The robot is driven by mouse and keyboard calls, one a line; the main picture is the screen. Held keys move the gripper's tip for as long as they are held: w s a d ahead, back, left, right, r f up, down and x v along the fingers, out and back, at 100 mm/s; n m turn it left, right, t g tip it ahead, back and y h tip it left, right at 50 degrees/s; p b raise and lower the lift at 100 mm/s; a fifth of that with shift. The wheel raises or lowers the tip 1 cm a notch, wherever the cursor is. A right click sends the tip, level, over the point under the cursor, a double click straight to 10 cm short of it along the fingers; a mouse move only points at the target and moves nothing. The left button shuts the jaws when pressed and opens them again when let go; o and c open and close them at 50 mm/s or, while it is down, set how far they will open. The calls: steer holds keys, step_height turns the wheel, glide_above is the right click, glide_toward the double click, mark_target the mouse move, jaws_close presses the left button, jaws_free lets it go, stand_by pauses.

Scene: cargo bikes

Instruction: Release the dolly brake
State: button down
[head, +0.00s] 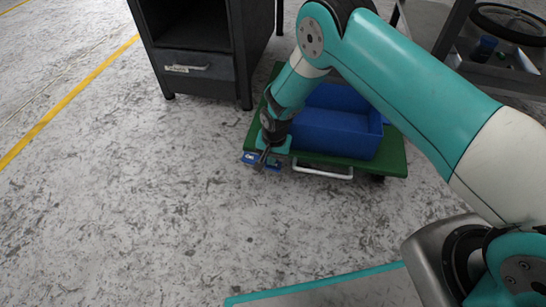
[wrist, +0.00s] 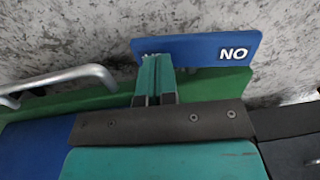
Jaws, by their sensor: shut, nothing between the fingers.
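The green dolly (head: 393,157) stands on the floor with a blue crate (head: 340,135) on it. A blue pedal plate (head: 249,157) sticks out at its front left edge. In the wrist view the plate (wrist: 195,50) carries white letters that read "NO" in the picture. My gripper (head: 262,164) is shut and empty, at the pedal. In the wrist view my gripper's fingertips (wrist: 155,60) overlap the plate's near left part and hide some of it. I cannot tell whether they touch it.
A silver handle (head: 322,173) sits on the dolly's front edge, right of the pedal in the head view and left in the wrist view (wrist: 60,80). A dark cabinet (head: 195,65) stands behind left. A dark shelf cart (head: 500,75) is at the upper right. The floor in front is clear.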

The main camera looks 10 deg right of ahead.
steer(key=shift+r, duration=0.25)
step_height(320, 180, up, 14)
steer(key=s+d+p, duration=0.1)
steer(key=d+p, duration=0.1)
steer(key=p, duration=0.7)
steer(key=shift+d+f, duration=0.15)
steer(key=shift+d, duration=0.25)
steer(key=s+r+n+y+p, duration=0.1)
steer(key=s+r+n, duration=0.25)
steer(key=r, duration=1.05)
steer(key=s+r+n+y+p, duration=0.15)
steer(key=s+r, duration=0.35)
steer(key=r, duration=0.9)
steer(key=s+d+r+n+p, duration=0.1)
steer(key=s+r+n, duration=0.2)
steer(key=s+r, duration=0.5)
steer(key=s+d+r+n+p, duration=0.1)
steer(key=s+d+r+n, duration=0.3)
steer(key=s, duration=0.7)
step_height(320, 180, up, 39)
steer(key=a+p, duration=0.2)
steer(key=p, duration=3.6)
steer(key=shift+s+a+r+y, duration=0.15)
steer(key=shift+s+a+y, duration=0.05)
steer(key=shift+y, duration=0.25)
